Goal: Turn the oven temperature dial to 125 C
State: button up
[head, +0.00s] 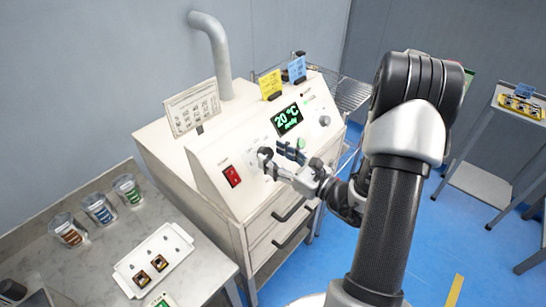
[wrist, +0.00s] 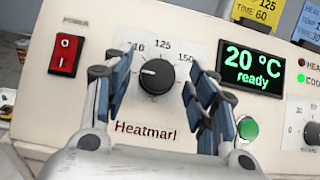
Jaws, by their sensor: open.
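The temperature dial (wrist: 156,77) is a round black knob with a white pointer line on the oven's cream front panel. The pointer aims left, to the left of the top mark 125 on the scale (wrist: 163,44). The digital display (wrist: 252,66) reads 20 °C and "ready" in green; it also shows in the head view (head: 288,120). My gripper (wrist: 158,90) is open, with one blue-padded finger on each side of the dial. I see no clear contact with the knob. In the head view my gripper (head: 278,158) is at the panel and hides the dial.
The red power switch (wrist: 67,53) is left of the dial. A green button (wrist: 248,128) is close to my right finger, and a timer knob (wrist: 312,132) is farther right. Yellow (head: 270,84) and blue (head: 297,69) cards stand on top of the oven.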

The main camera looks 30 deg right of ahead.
jog(key=shift+w+a, duration=0.2)
jog(key=shift+w, duration=0.3)
jog(key=c, duration=1)
jog(key=shift+c, duration=0.2)
jog(key=shift+m+h, duration=0.3)
jog(key=shift+m, duration=0.2)
jog(key=m+h+p, duration=0.2)
jog(key=m, duration=0.1)
jog(key=m+h+p, duration=0.1)
jog(key=m, duration=0.1)
jog(key=shift+s+a+r, duration=0.1)
jog(key=shift+a+r, duration=0.05)
jog(key=shift+a, duration=0.1)
jog(key=shift+m+g+h+p, duration=0.3)
jog(key=shift+m+h+p, duration=1.55)
jog(key=shift+m, duration=1.05)
jog(key=shift+h, duration=0.35)
